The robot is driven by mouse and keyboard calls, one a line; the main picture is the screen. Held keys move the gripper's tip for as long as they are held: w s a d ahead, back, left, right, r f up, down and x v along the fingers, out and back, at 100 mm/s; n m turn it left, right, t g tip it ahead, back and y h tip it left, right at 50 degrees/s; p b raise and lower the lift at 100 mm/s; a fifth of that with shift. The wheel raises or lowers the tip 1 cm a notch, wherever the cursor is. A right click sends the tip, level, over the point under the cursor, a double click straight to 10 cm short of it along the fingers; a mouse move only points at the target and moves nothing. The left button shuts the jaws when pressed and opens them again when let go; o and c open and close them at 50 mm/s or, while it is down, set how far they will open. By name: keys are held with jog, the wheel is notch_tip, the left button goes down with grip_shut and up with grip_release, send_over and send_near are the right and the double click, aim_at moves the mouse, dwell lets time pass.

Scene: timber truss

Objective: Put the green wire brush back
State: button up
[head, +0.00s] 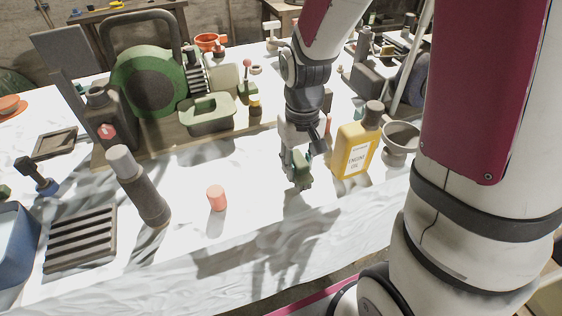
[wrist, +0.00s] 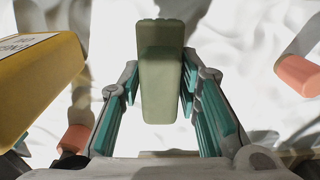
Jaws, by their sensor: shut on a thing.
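The green wire brush (wrist: 161,75) is a pale green block in the wrist view, gripped between the teal finger pads of my gripper (wrist: 160,105). Its bristles cannot be made out. In the head view my gripper (head: 300,178) points down over the white-covered table, between the orange cylinder and the yellow oil bottle. A bit of green (head: 303,166) shows between its fingers. The brush appears to be above the cloth, but the exact gap cannot be told.
A yellow engine oil bottle (head: 357,150) stands close right of my gripper, with a grey bowl (head: 400,138) beyond. An orange cylinder (head: 217,198) stands left. A grinder (head: 150,80) and green tub (head: 208,115) are behind. A slatted rack (head: 82,238) lies front left. The front middle is clear.

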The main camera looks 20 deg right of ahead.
jog(key=w, duration=0.1)
jog(key=w+a, duration=0.1)
jog(key=w, duration=0.1)
jog(key=w+a, duration=0.1)
jog(key=shift+w+f, duration=0.3)
jog(key=shift+w, duration=0.05)
jog(key=shift+f, duration=1.7)
jog(key=shift+f, duration=0.1)
jog(key=o, duration=1.2)
jog(key=shift+f, duration=0.1)
